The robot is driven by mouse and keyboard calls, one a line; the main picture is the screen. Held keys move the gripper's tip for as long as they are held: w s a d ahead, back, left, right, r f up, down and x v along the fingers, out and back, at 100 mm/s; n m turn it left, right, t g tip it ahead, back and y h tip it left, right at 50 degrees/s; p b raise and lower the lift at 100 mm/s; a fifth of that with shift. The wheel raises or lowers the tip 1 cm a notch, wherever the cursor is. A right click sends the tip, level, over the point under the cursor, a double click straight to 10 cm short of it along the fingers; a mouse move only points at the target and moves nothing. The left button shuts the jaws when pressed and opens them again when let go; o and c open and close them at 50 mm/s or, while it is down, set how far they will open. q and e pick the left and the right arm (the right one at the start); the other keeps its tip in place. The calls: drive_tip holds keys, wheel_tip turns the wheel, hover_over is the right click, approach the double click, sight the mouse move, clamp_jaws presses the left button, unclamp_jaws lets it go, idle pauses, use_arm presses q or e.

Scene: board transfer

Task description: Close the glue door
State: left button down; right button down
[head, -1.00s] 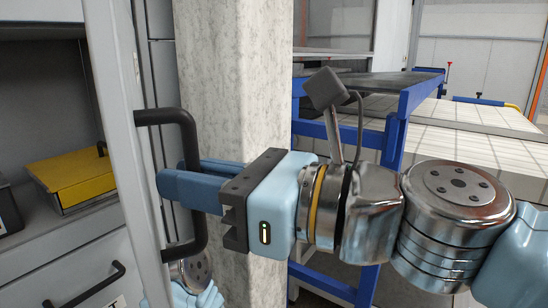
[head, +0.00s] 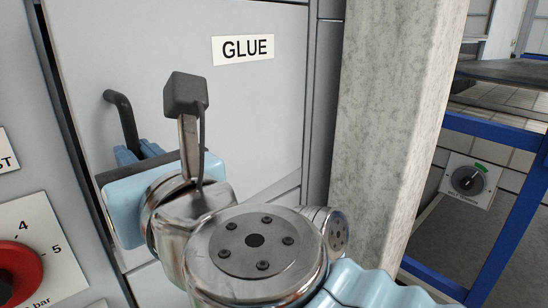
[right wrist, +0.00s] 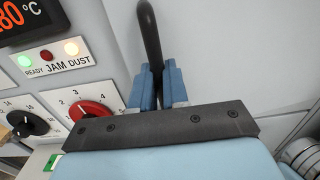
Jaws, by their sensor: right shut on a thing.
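The glue door (head: 240,120) is a light grey panel with a white GLUE label, facing me in the head view. It lies about in line with the cabinet front, with a dark gap along its left edge. I cannot tell whether it is fully shut. Its dark bar handle (head: 122,115) is near the left edge, and it also shows in the right wrist view (right wrist: 148,35). My right gripper (head: 135,154) is shut on the handle, with its blue fingers (right wrist: 158,86) on either side of the bar. My left gripper is not in view.
Left of the door is a panel with a red knob (head: 18,268). The right wrist view also shows a black knob (right wrist: 28,123) and indicator lights (right wrist: 72,48). A concrete pillar (head: 395,120) and a blue frame (head: 490,220) stand to the right.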

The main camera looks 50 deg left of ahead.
drive_tip(key=a, duration=0.1)
drive_tip(key=a+t, duration=0.1)
drive_tip(key=a, duration=0.1)
drive_tip(key=a+m+t, duration=0.1)
drive_tip(key=shift+s+a, duration=0.25)
drive_tip(key=shift+s, duration=0.15)
drive_tip(key=shift+a+r+m, duration=0.1)
drive_tip(key=shift+a+m, duration=0.05)
drive_tip(key=shift+m, duration=0.15)
drive_tip(key=shift+r+t, duration=0.25)
drive_tip(key=shift+t, duration=0.15)
drive_tip(key=c, duration=1.5)
unclamp_jaws()
drive_tip(key=shift+a, duration=0.25)
drive_tip(key=shift+o, duration=1.3)
drive_tip(key=shift+a+f, duration=0.3)
drive_tip(key=shift+a, duration=0.2)
drive_tip(key=shift+d, duration=0.1)
